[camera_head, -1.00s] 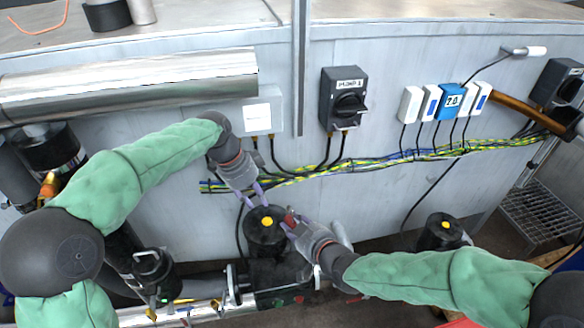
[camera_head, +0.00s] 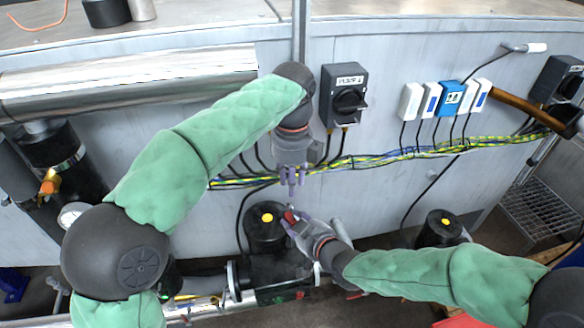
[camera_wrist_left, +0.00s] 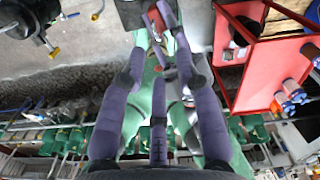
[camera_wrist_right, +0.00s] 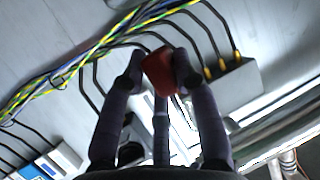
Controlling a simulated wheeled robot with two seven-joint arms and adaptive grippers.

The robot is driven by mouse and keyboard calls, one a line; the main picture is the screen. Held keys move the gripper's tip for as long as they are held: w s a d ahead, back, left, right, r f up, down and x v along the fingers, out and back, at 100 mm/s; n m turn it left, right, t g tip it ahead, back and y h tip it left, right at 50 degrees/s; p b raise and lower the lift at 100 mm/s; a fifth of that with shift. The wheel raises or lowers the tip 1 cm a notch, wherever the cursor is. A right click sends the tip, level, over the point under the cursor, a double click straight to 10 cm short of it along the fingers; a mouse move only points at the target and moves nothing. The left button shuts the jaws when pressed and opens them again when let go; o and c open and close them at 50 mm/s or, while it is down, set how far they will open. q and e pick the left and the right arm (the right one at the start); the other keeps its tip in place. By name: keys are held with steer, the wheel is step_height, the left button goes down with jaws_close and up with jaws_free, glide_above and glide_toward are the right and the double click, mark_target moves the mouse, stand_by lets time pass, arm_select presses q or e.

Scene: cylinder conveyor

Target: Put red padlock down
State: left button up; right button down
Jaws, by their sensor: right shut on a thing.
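The red padlock (camera_wrist_right: 161,72) is between the fingertips of my right gripper (camera_wrist_right: 158,75) in the right wrist view. In the head view the padlock (camera_head: 290,216) is a small red spot at the tips of the right gripper (camera_head: 293,219), just right of the black capped pump top. My left gripper (camera_head: 291,178) is empty above it, pointing down, its fingers seemingly apart. In the left wrist view its fingers (camera_wrist_left: 158,75) are spread, with the red padlock (camera_wrist_left: 156,30) and my right gripper beyond them. The padlock's shackle cannot be made out.
The black cylinder with a yellow centre (camera_head: 265,230) stands left of my right gripper. A cable bundle (camera_head: 390,160) runs along the metal wall behind. A black rotary switch box (camera_head: 343,97) and a blue-and-white socket row (camera_head: 452,100) are on the wall. A red tray (camera_wrist_left: 265,75) shows below.

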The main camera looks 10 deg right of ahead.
arm_select(q)
step_height(320, 180, down, 8)
steer(key=shift+r, duration=0.1)
stand_by(0.4)
jaws_close()
steer(key=shift+d, duration=0.1)
arm_select(e)
steer(key=c, duration=0.9)
jaws_free()
steer(key=shift+o, duration=0.2)
steer(key=shift+r, duration=0.1)
